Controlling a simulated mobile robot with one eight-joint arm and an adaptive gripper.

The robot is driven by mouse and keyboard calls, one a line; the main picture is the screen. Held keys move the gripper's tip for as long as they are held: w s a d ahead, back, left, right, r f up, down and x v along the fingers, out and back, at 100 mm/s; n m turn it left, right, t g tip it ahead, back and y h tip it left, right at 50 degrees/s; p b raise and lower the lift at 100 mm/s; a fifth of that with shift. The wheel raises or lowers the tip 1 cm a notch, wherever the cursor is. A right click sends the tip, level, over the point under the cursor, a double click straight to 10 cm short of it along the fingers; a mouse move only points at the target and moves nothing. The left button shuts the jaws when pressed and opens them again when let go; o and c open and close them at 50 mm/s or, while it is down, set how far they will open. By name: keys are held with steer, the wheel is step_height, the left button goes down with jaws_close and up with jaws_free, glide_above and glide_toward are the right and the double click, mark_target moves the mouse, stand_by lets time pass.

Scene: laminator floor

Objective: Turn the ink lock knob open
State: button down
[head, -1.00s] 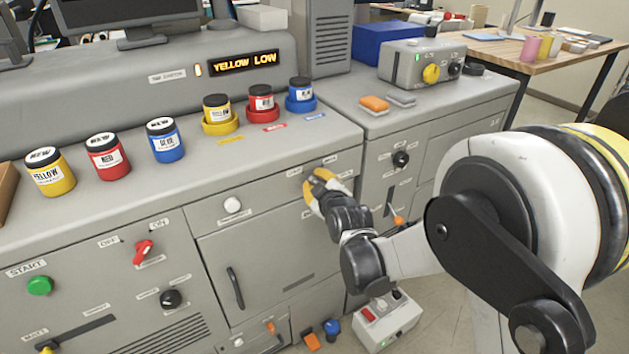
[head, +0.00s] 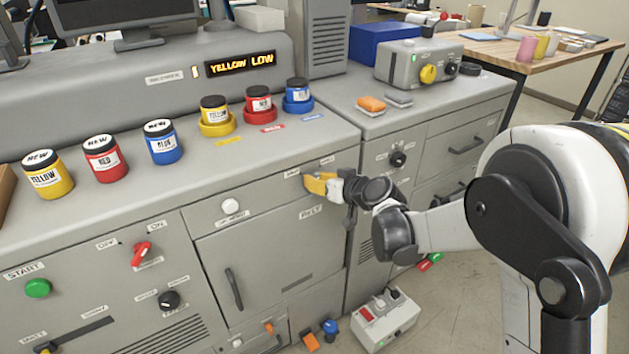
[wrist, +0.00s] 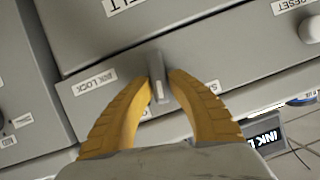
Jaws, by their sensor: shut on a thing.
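The ink lock knob (wrist: 160,90) is a narrow grey bar on the cabinet front, standing nearly upright in the wrist view. A label reading INK LOCK (wrist: 95,82) is to its left. My gripper (wrist: 165,76) has its yellow fingers on both sides of the knob and is shut on it. In the head view my gripper (head: 318,184) is at the upper right of the middle cabinet front, and it hides the knob there. Part of the label to the right of the knob is covered by a finger.
A white round knob (head: 231,206) sits left on the same panel; a RESET label shows in the wrist view (wrist: 292,6). Ink jars, including a yellow one (head: 215,110), stand on the counter above. A grey control box (head: 384,320) is on the floor below.

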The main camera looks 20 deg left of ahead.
steer(key=m+y, duration=0.1)
steer(key=m+g+b, duration=0.1)
steer(key=m, duration=0.1)
steer(key=m+g+y, duration=0.1)
steer(key=shift+w+d+f+m+y+b, duration=0.2)
steer(key=shift+w+m+y+b, duration=0.05)
steer(key=shift+m+y+b, duration=0.05)
stand_by(0.5)
steer(key=c, duration=1.3)
jaws_free()
steer(key=shift+a, duration=0.1)
steer(key=shift+o, duration=0.2)
steer(key=v, duration=1.2)
